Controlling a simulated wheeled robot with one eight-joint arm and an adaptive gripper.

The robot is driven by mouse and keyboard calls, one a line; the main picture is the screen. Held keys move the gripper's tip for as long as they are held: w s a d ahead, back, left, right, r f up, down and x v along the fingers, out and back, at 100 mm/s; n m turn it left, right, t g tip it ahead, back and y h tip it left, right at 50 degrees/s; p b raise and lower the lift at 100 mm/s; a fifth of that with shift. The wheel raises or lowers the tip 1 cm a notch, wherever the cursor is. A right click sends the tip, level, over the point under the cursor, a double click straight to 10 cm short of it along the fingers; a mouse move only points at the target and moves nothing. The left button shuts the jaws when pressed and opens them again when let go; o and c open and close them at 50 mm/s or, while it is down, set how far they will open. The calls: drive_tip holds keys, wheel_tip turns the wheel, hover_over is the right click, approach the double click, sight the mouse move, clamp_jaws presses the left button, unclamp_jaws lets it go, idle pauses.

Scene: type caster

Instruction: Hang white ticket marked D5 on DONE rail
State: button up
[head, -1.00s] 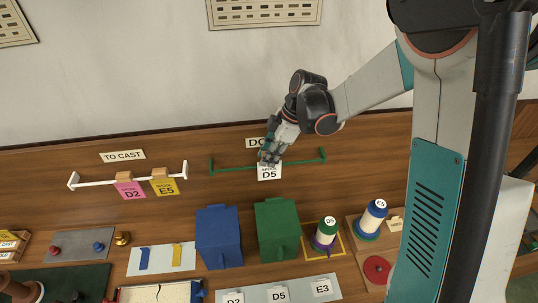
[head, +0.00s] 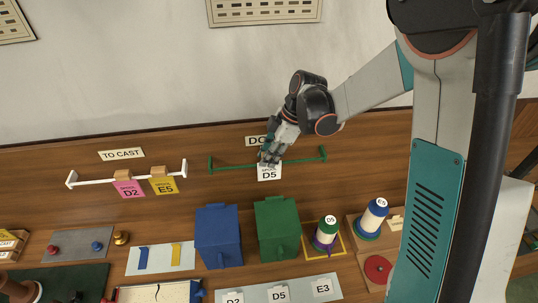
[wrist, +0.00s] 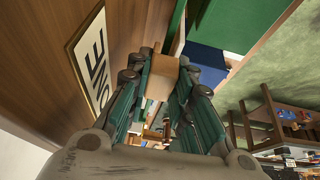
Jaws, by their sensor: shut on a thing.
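The white ticket marked D5 (head: 269,173) is at the green rail (head: 230,168) under the DONE sign, whose end my gripper covers. The sign also shows in the wrist view (wrist: 90,55). My gripper (head: 268,157) is at the ticket's top, in front of the rail's middle. In the wrist view my gripper (wrist: 160,90) is shut on the ticket's tan wooden block (wrist: 161,78). The ticket's face is hidden there. I cannot tell whether the block rests on the rail or is just in front of it.
The white TO CAST rail (head: 90,181) at left holds a pink D2 ticket (head: 128,188) and a yellow E5 ticket (head: 165,185). Below stand a blue box (head: 218,237), a green box (head: 277,229) and spools marked D5 (head: 327,233) and E5 (head: 373,217). The rail's right part is free.

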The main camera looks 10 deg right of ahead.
drive_tip(key=shift+f+b, duration=0.75)
drive_tip(key=shift+f, duration=0.05)
drive_tip(key=o, duration=1)
drive_tip(key=shift+o, duration=0.2)
drive_tip(key=shift+r, duration=0.2)
drive_tip(key=shift+r+p, duration=1.5)
drive_tip(key=shift+r, duration=1.35)
